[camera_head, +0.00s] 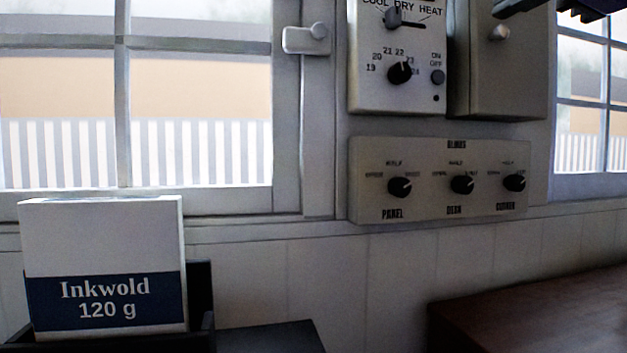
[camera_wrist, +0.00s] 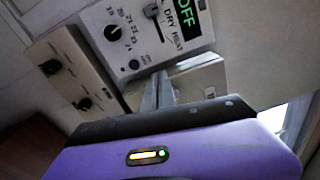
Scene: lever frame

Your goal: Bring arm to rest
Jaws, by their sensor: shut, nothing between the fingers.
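My gripper (camera_wrist: 160,92) shows in the wrist view, with its grey fingers shut and empty above its purple body. The fingers point toward the wall panels; whether they touch anything is hard to tell. A dark part at the top right edge of the head view looks like my arm. The climate panel (camera_head: 421,85) has a mode slider (camera_head: 394,17) and a black temperature dial (camera_head: 399,72). In the wrist view its green display (camera_wrist: 184,83) reads OFF.
A grey box (camera_head: 520,70) with a knob juts out right of the climate panel. The blinds panel (camera_head: 440,205) with three black dials sits below. A latched window (camera_head: 60,85) is at left. An Inkwold box (camera_head: 105,240) stands in a dark holder. A brown surface (camera_head: 530,300) lies lower right.

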